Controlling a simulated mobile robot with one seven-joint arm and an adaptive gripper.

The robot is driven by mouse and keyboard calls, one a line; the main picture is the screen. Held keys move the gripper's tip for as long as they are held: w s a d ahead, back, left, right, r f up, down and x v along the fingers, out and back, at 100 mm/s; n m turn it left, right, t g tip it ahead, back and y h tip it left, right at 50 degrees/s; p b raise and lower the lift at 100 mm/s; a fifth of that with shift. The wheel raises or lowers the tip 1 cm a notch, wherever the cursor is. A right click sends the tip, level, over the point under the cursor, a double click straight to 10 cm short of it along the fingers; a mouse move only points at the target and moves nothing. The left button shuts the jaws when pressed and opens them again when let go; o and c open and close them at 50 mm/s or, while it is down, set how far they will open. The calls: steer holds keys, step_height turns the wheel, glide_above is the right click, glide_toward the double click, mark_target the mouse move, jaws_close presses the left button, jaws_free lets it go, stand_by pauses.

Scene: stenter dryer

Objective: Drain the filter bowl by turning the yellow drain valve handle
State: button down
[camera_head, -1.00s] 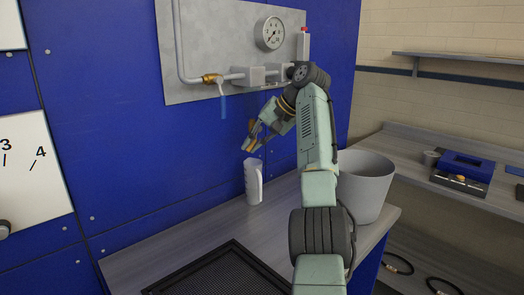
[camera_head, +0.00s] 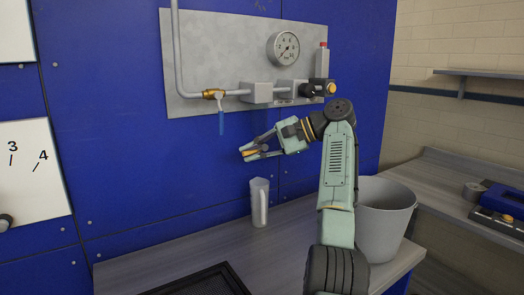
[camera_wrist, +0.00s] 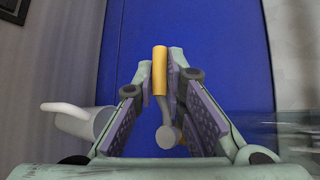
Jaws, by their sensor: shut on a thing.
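The yellow handle (camera_wrist: 159,70) is between my fingers in the wrist view. A grey stem with a round end runs from it back toward my palm. My gripper (camera_wrist: 161,80) is shut on this handle. In the head view, my gripper (camera_head: 245,153) points left in front of the blue panel, below the pipework, and a bit of yellow handle (camera_head: 250,152) shows between its fingers. What the handle is fixed to is not clear, and I cannot make out the filter bowl. A pale jug (camera_head: 259,203) stands upright on the counter below; it also shows in the wrist view (camera_wrist: 80,122).
A blue-levered brass valve (camera_head: 214,94), a pressure gauge (camera_head: 283,48) and a black fitting (camera_head: 318,88) sit on the grey wall plate (camera_head: 205,50). A grey bucket (camera_head: 385,215) stands right of my arm. A black mesh tray (camera_head: 205,283) lies on the counter (camera_head: 150,265).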

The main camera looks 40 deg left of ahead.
steer(key=shift+d, duration=0.1)
stand_by(0.3)
steer(key=c, duration=1.8)
jaws_free()
steer(key=shift+w, duration=0.1)
steer(key=shift+o, duration=0.8)
steer(key=v, duration=0.7)
steer(key=shift+d, duration=0.25)
steer(key=shift+w, duration=0.1)
